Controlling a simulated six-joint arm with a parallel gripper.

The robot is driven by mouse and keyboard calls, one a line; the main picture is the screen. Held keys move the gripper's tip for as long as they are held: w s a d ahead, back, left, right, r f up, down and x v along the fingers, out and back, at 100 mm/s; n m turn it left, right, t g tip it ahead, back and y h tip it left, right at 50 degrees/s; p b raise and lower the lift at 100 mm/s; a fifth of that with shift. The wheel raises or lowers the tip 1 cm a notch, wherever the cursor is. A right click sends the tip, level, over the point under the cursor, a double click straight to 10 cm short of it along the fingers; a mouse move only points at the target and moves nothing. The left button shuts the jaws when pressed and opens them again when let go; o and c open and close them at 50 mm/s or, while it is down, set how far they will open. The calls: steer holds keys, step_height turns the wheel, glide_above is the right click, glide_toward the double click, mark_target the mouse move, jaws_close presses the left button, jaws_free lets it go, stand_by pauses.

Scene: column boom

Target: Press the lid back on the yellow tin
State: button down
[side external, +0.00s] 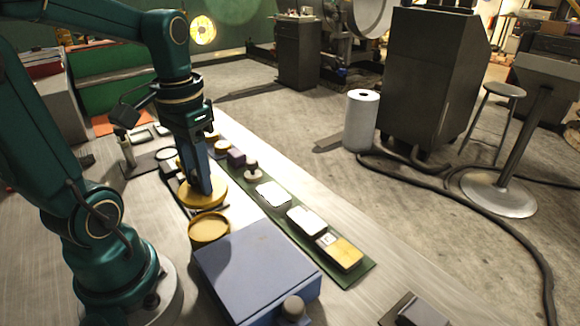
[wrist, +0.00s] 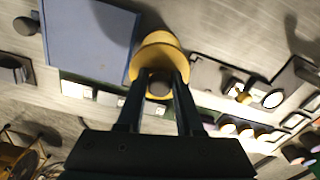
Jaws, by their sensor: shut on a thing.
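My gripper (side external: 203,186) points down and is shut on the dark knob of the yellow lid (side external: 218,192). In the wrist view, the knob sits between the two fingers of my gripper (wrist: 159,84), with the yellow lid (wrist: 152,63) around and beyond it. The yellow tin (side external: 209,232) stands open in front of the lid in the side view, next to the blue box. Its round opening faces up. The lid is behind the tin, not centred over it; its exact height is hard to tell. In the wrist view the lid hides much of the tin.
A blue box (side external: 257,262) stands close to the tin on its near right; it also shows in the wrist view (wrist: 88,38). A green strip (side external: 352,272) with white and yellow blocks lies to the right. Small jars and trays stand behind my gripper.

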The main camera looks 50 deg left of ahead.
steer(key=shift+s+f, duration=0.3)
steer(key=shift+f, duration=3.15)
steer(key=shift+f, duration=0.15)
jaws_free()
steer(key=shift+r, duration=3.5)
